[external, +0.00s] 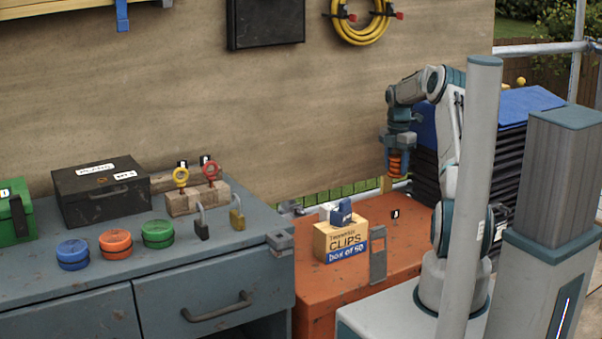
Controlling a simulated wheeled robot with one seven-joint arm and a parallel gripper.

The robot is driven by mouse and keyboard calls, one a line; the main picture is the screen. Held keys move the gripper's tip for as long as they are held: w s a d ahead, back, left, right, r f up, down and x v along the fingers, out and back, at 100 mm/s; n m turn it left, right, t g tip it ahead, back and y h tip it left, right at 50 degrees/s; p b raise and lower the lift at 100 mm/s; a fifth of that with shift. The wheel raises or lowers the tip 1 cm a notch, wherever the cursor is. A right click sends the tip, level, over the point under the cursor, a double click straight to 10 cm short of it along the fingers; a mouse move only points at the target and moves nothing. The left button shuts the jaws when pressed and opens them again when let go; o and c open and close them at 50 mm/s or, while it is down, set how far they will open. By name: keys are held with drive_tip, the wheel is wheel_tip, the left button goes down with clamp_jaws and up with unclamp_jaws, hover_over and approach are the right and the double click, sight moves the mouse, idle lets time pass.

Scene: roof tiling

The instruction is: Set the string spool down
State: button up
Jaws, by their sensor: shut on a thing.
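My gripper (397,148) points down and is shut on an orange, ribbed thing that looks like the string spool (395,164). It holds the spool upright in the air, above the back of the orange bench top (408,262) and left of the dark stack. The gap between the spool and the surface below is hard to judge from this angle. The fingertips are small and partly merge with the spool.
A clips box (336,245) with a blue item (341,212) on top and a grey upright plate (378,255) stand on the orange bench. A dark stack (500,135) with a blue top rises behind my arm. The grey workbench (150,270) holds tins, padlocks and a black box (99,191).

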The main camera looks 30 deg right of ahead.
wheel_tip(320, 180, down, 9)
drive_tip(key=shift+f, duration=0.1)
idle(0.3)
drive_tip(key=shift+f+b, duration=0.1)
drive_tip(key=shift+b, duration=0.25)
drive_tip(key=o, duration=1)
